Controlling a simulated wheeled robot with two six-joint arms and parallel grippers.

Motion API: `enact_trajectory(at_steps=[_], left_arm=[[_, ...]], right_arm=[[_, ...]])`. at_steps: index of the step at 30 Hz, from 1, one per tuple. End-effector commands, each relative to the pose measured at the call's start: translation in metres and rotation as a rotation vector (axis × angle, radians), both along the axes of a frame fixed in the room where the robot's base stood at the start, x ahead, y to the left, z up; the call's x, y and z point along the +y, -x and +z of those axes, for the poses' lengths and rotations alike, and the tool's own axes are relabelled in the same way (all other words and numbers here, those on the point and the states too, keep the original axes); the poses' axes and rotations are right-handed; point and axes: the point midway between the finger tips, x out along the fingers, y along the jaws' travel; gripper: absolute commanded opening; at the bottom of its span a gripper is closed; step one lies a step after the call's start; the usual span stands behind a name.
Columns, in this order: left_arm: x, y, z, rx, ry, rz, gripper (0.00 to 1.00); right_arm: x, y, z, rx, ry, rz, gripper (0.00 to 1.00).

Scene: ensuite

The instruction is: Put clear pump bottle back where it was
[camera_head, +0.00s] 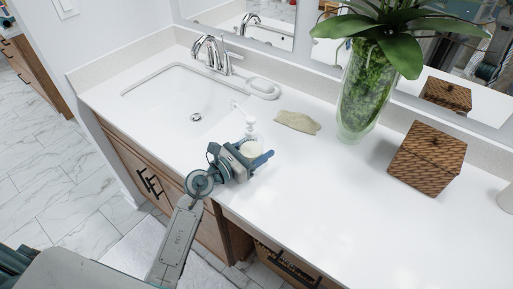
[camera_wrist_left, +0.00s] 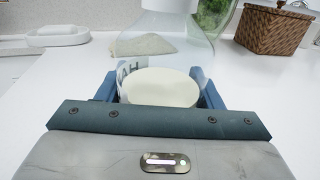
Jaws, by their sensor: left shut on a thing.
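The clear pump bottle (camera_head: 249,141) with a white pump top stands upright over the white counter, just right of the sink. My left gripper (camera_head: 252,160) is shut on it, with one blue finger on each side. In the left wrist view the bottle (camera_wrist_left: 164,45) is see-through, with a pale cream disc-like surface and dark lettering low in it, between the fingers of the left gripper (camera_wrist_left: 158,92). I cannot tell whether its base touches the counter. My right gripper is in neither view.
The sink (camera_head: 185,100) with a chrome faucet is to the left. A white soap dish (camera_head: 262,88), a beige stone-like piece (camera_head: 298,122), a glass vase (camera_head: 360,95) with a plant and a woven box (camera_head: 427,158) stand along the back. The front right counter (camera_head: 370,225) is clear.

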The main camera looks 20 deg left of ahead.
Motion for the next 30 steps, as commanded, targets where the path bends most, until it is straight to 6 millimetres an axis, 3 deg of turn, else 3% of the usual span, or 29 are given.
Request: enact_trajectory(at_steps=[2,3,6,17,30], left_arm=[[0.0,0.0,-0.003,-0.002,0.001,0.0,0.21],[0.0,0.0,-0.003,0.0,0.0,0.0,0.66],[0.0,0.0,-0.002,0.0,0.0,0.0,0.82],[0.001,0.001,0.001,0.0,-0.001,0.0,0.82],[0.047,0.071,-0.003,0.001,-0.006,-0.001,0.82]], right_arm=[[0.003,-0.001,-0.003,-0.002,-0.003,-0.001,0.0],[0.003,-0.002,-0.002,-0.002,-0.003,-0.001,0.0],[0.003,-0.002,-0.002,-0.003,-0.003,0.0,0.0],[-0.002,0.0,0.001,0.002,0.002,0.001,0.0],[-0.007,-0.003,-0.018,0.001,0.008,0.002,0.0]])
